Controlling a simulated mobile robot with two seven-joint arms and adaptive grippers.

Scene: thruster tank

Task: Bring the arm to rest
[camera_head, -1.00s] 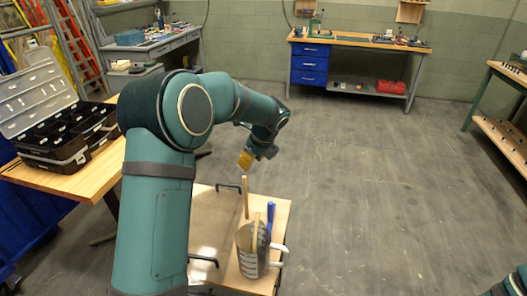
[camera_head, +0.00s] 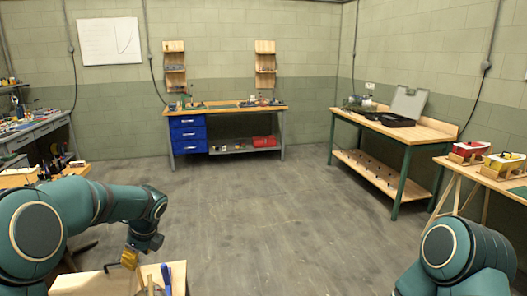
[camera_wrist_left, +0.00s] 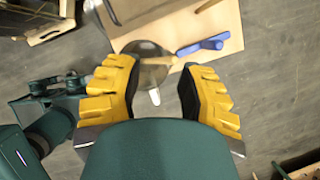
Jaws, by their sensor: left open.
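My left arm comes in from the left in the head view, with its elbow bent and its forearm reaching right. My left gripper (camera_head: 129,259), with yellow finger pads, hangs down low in the picture. In the left wrist view its two fingers (camera_wrist_left: 160,68) are spread wide with nothing gripped.
A workbench with blue drawers (camera_head: 188,135) stands at the back wall. The middle floor (camera_head: 270,215) is clear.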

